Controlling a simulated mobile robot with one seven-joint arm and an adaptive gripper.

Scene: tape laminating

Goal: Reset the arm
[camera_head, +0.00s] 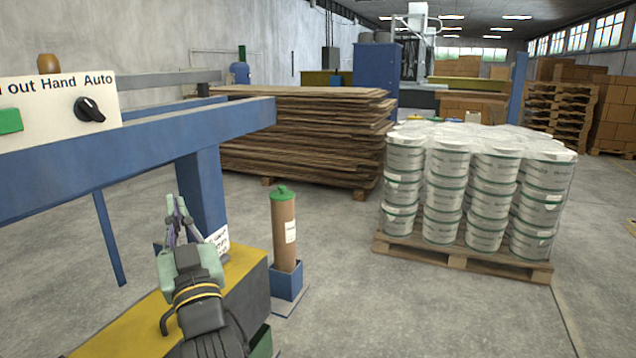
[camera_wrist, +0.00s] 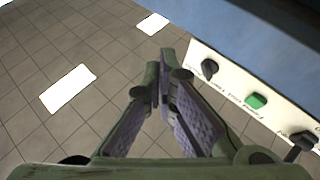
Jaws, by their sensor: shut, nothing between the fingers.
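My gripper (camera_head: 175,205) shows at the lower left of the head view, above a yellow-topped base and in front of a blue post. Its green fingers with purple pads point up and are shut with nothing between them. In the wrist view my gripper (camera_wrist: 160,75) reaches up the middle, its fingertips close together and empty. A white control panel (camera_wrist: 235,90) with dark knobs and a green button lies to the right of the fingers there. The same panel (camera_head: 50,112) shows at the left edge of the head view.
A blue beam (camera_head: 130,150) crosses the left side above my gripper. A brown cylinder with a green cap (camera_head: 285,230) stands in a blue holder to the right. Stacked boards (camera_head: 300,140) and a pallet of white buckets (camera_head: 470,190) stand farther back. The floor at lower right is clear.

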